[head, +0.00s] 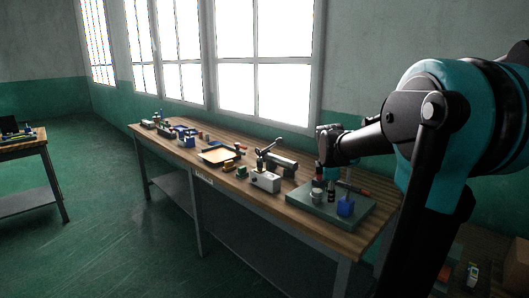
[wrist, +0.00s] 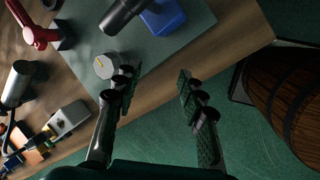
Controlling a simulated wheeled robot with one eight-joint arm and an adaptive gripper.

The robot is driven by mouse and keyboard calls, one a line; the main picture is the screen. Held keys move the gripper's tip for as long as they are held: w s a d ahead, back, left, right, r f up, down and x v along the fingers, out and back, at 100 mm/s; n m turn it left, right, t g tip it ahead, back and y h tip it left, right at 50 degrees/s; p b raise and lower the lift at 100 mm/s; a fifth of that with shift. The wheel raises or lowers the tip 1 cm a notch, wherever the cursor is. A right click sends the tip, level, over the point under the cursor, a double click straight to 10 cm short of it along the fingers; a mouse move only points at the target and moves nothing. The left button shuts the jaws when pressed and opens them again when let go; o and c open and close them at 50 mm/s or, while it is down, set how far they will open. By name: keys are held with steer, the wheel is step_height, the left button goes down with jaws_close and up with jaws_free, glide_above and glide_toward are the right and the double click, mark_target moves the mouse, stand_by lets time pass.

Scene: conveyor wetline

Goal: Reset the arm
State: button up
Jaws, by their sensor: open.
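My gripper (wrist: 156,92) is open and empty in the wrist view, its two black fingers well apart. The left finger is seen in front of the bench edge, close to a grey round knob-like piece (wrist: 106,65) with a yellow mark. In the head view my arm reaches in from the right, over the right end of the wooden workbench (head: 350,237).
A grey-green plate (head: 310,207) at the bench's right end carries a blue block (head: 346,205). A wooden barrel (wrist: 285,95) stands right of the gripper. Another table (head: 22,148) is at far left, with open floor between.

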steer(key=s+a+f+m+y, duration=0.1)
steer(key=s+a+f+m, duration=0.1)
steer(key=s+f+m, duration=0.6)
steer(key=s+a+f+m, duration=0.2)
steer(key=s+f+m, duration=0.6)
steer(key=s, duration=0.7)
steer(key=shift+s+a+f+m+t+y, duration=0.2)
steer(key=shift+s+f+m+t+y, duration=0.1)
steer(key=shift+s+m+y, duration=0.1)
